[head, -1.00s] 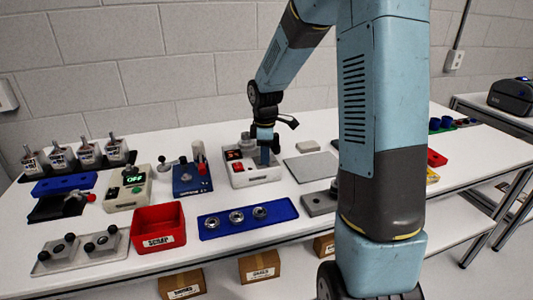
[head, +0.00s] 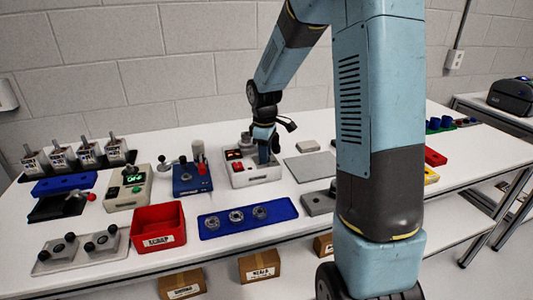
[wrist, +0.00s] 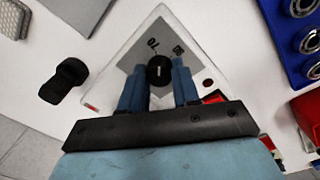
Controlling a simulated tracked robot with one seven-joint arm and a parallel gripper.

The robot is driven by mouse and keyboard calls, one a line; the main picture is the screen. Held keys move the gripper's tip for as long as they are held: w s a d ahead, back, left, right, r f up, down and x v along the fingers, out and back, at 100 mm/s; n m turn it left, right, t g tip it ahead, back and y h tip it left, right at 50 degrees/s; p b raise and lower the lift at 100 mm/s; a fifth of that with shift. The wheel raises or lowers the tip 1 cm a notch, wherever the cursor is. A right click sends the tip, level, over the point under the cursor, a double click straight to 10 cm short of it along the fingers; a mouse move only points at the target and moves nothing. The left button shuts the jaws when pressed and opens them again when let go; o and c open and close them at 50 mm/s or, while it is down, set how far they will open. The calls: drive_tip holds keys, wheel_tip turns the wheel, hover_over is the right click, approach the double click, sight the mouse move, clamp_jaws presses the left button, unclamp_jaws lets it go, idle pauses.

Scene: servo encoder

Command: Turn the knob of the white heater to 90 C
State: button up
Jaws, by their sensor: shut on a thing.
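The white heater (head: 240,178) stands in the middle of the table, with a dark display and a red switch on its left part. My gripper (head: 268,158) reaches down onto its right part and hides the knob in the head view. In the wrist view, the round black knob (wrist: 159,71) sits on a grey dial face, with a short white pointer line on top. My gripper's two blue fingers (wrist: 159,84) are on either side of the knob, shut on it. Printed marks, one like 70, show just beyond the knob; the others are too small to read surely.
A blue box (head: 192,178) stands left of the heater, and a grey plate (head: 310,166) lies to its right. A blue tray with several metal rings (head: 290,211) and a red scrap bin (head: 158,227) are in front. A black knobbed part (wrist: 65,80) is near the heater.

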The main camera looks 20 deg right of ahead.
drive_tip(key=m, duration=0.4)
drive_tip(key=shift+w+r+m, duration=0.1)
drive_tip(key=shift+w+m, duration=0.05)
drive_tip(key=shift+m, duration=2.15)
drive_tip(key=o, duration=1)
drive_tip(key=shift+o, duration=0.2)
wheel_tip(320, 180, up, 14)
drive_tip(key=shift+a+f, duration=0.2)
drive_tip(key=shift+a, duration=0.15)
